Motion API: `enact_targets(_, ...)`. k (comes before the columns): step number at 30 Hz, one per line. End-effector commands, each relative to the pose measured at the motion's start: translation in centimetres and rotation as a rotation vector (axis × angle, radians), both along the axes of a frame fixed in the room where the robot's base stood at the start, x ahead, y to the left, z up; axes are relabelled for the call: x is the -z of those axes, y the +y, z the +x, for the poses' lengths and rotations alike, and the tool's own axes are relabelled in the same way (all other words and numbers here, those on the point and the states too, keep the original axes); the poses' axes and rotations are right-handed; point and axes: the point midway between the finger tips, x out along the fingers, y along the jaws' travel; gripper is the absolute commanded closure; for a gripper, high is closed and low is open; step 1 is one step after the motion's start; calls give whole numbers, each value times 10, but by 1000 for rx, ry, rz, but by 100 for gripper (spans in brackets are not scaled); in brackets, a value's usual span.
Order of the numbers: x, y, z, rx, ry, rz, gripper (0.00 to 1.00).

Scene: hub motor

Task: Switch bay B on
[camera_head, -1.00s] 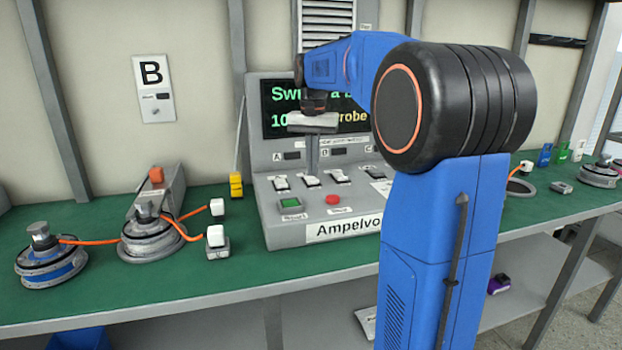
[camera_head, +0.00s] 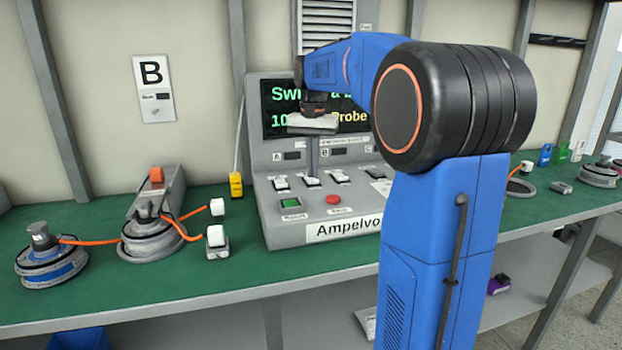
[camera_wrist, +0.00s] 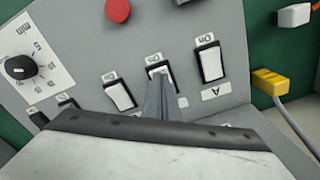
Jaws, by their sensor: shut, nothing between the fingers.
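The grey console (camera_head: 258,215) stands on the green bench and has a row of white rocker switches. The first switch (camera_head: 281,184) is the one with the letter A beside it in the wrist view (camera_wrist: 208,62). My gripper (camera_head: 312,172) is shut and empty, pointing down at the second switch (camera_head: 311,183). In the wrist view my closed fingers (camera_wrist: 160,90) overlap this second switch (camera_wrist: 158,70), near its "On" marking. I cannot tell if they touch it. Its letter is hidden behind the fingers. A third switch (camera_wrist: 121,95) sits beside it. The rocker positions are hard to tell.
A red button (camera_head: 333,199) and a green button (camera_head: 291,202) sit in front of the switches. A screen (camera_head: 284,103) rises behind my gripper. Hub motors (camera_head: 150,240) with orange cables lie to the left. A sign B (camera_head: 153,85) hangs on the wall.

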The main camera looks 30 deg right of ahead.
Motion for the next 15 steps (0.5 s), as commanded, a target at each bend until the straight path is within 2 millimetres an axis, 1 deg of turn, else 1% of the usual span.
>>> enact_targets(15, 6, 0, 0, 0, 0, 0, 100)
